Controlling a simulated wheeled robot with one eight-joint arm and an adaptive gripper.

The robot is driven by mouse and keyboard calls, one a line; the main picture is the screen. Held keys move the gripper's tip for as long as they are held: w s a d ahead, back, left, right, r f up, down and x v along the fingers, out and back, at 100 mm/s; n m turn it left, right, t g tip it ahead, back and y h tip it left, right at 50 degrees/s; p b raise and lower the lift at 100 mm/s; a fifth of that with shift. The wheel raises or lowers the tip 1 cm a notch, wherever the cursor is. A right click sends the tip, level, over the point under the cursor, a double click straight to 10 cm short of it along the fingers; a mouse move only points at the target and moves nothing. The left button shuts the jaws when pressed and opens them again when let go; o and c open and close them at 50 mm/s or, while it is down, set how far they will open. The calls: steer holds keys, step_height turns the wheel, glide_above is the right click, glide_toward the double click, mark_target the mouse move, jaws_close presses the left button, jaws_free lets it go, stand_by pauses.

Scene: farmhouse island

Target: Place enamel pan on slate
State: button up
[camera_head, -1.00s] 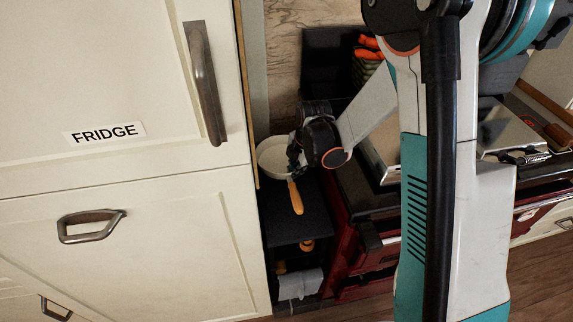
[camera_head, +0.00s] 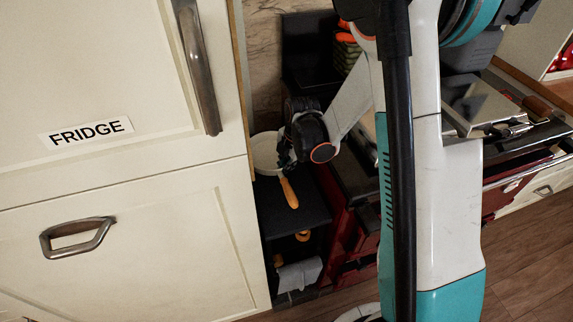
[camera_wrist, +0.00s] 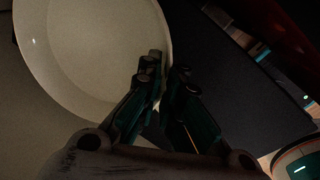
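The enamel pan (camera_head: 265,152) is white with an orange-brown handle (camera_head: 289,192). It is over the back left of a dark slab (camera_head: 300,210), probably the slate, beside the fridge. I cannot tell whether it rests there or is held slightly above. My gripper (camera_head: 287,152) is at the pan's right rim, partly hidden by my wrist in the head view. In the wrist view the pan (camera_wrist: 90,50) fills the upper left. My gripper (camera_wrist: 168,70) has one finger inside the rim and one outside, close together on it. The dark slab (camera_wrist: 255,90) shows at right.
The cream fridge front (camera_head: 130,190) stands close on the left, with metal handles. A dark red range (camera_head: 350,235) with a metal lid (camera_head: 475,103) is on the right. A shelf under the slab holds a grey cloth (camera_head: 298,274). Wooden floor (camera_head: 525,270) is free at lower right.

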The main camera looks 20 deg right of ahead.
steer(key=shift+o, duration=1.3)
steer(key=shift+r, duration=0.1)
steer(key=s+r+m+t+p, duration=0.15)
steer(key=s+r+m, duration=0.35)
steer(key=r, duration=0.7)
steer(key=s+r+m+t+p, duration=0.1)
steer(key=s+r+m+p, duration=0.35)
steer(key=r, duration=0.75)
steer(key=s+r+m+t+b, duration=0.1)
steer(key=s+r+m, duration=0.1)
steer(key=s+m, duration=0.4)
steer(key=s+r+m+t+h, duration=0.1)
steer(key=s+r+m, duration=0.1)
steer(key=s+m, duration=0.5)
steer(key=shift+s+r+b, duration=0.25)
steer(key=shift+s+b, duration=0.05)
steer(key=shift+b, duration=0.1)
